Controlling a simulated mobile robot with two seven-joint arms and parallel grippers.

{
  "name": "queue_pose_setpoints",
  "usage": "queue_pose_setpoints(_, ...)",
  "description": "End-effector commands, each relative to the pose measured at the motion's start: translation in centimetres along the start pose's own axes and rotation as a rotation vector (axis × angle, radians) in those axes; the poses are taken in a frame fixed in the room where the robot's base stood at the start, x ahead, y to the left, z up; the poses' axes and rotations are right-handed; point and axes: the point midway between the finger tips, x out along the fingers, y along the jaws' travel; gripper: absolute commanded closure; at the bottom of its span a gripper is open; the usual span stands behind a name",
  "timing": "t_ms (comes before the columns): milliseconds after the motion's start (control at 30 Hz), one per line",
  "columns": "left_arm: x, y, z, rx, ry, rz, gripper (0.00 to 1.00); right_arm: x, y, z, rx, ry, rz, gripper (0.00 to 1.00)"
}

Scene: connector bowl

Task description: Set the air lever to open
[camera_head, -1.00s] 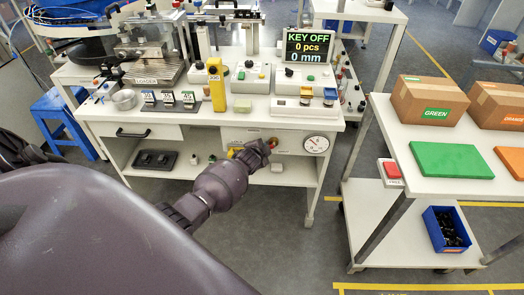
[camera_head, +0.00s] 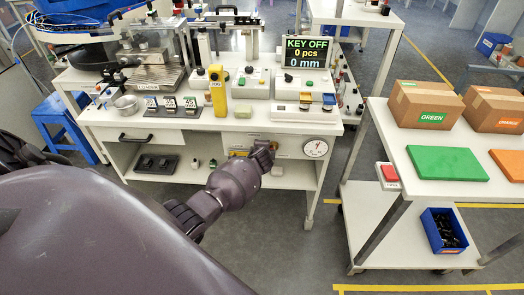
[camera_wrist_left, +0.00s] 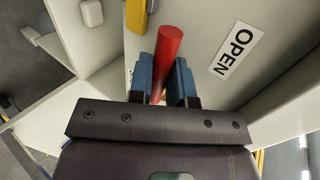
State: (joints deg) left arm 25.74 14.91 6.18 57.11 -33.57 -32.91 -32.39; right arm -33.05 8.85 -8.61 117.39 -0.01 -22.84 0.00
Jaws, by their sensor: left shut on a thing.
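The air lever shows as a red rod (camera_wrist_left: 168,50) in the left wrist view, standing out from the pale front panel. My left gripper (camera_wrist_left: 171,78) is shut on it, with a blue finger pad on each side. A white label reading OPEN (camera_wrist_left: 234,50) is on the panel to the right of the lever; another label behind the left finger is mostly hidden. In the head view my left gripper (camera_head: 266,149) is at the bench front below the tabletop, left of the round gauge (camera_head: 315,148), and covers most of the lever. My right gripper is not in view.
A drawer handle (camera_head: 135,138) sticks out left of the gripper. A white side table (camera_head: 412,180) with cartons stands at the right. Grey floor lies between them.

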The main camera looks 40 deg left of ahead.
Motion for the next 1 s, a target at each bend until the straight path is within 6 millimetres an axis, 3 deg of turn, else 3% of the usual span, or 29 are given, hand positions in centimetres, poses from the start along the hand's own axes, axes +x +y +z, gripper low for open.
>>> queue_pose_setpoints(233, 0.0, 0.1, 0.1, 0.005, -0.004, 0.002, 1.0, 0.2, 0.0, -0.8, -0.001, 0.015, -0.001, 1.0)
queue_pose_setpoints(267, 0.0, 0.1, 0.2, 0.005, -0.004, 0.002, 0.8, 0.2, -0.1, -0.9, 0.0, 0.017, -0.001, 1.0)
queue_pose_setpoints(333, 0.0, 0.1, 0.1, 0.004, -0.004, 0.001, 0.71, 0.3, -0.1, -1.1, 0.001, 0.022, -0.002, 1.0)
queue_pose_setpoints(700, -0.5, -0.1, 0.1, 0.001, -0.001, -0.001, 0.71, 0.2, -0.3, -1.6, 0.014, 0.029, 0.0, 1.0)
queue_pose_setpoints(1000, -5.2, -0.5, 0.0, -0.002, 0.001, -0.004, 0.71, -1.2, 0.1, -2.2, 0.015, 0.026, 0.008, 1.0)
